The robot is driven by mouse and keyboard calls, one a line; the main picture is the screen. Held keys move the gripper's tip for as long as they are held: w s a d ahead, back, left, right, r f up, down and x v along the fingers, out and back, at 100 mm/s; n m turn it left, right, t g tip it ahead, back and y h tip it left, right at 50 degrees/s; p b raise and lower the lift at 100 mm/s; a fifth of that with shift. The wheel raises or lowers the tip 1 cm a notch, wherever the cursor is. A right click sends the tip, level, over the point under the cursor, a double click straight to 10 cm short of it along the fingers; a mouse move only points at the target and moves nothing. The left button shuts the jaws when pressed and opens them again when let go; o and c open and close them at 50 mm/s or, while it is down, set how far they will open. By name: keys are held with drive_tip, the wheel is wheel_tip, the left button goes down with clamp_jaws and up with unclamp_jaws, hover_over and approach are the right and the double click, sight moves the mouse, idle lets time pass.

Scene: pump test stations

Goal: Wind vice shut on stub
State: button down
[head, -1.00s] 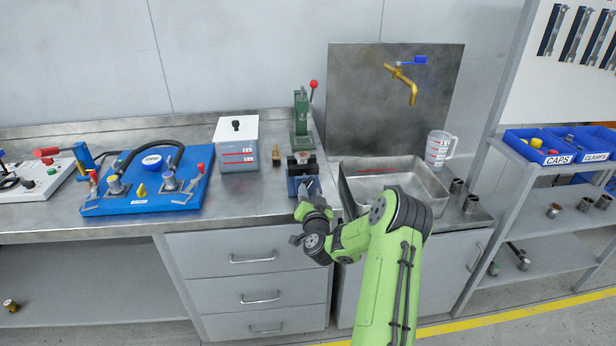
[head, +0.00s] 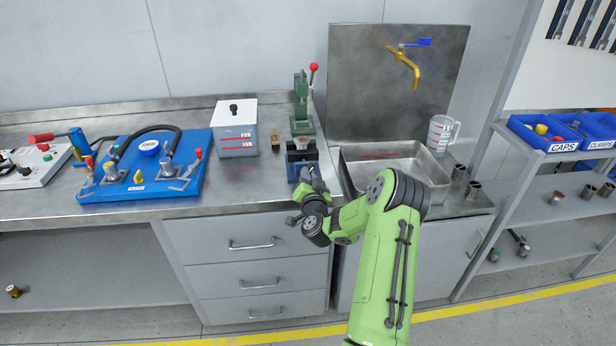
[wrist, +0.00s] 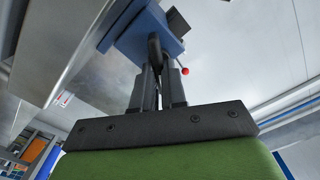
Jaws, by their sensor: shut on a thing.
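The blue vice (head: 301,168) with dark jaws stands at the front edge of the steel bench, left of the sink. A small brownish piece, possibly the stub (head: 302,146), shows at the top of the jaws; how it sits there is too small to tell. My gripper (head: 309,184) is at the front of the vice, below its jaws. In the wrist view, my gripper (wrist: 157,80) has its fingers close together on a dark vice handle (wrist: 154,47), with the blue vice body (wrist: 148,32) just beyond. The fingers hide most of the handle.
A green press (head: 301,105) with a red knob stands behind the vice. A brass piece (head: 276,146) and a grey lidded box (head: 236,135) stand to the left, then a blue test board (head: 118,190). The sink basin (head: 432,186) is close on the right.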

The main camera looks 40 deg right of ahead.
drive_tip(key=shift+m, duration=0.7)
drive_tip(key=c, duration=1.2)
unclamp_jaws()
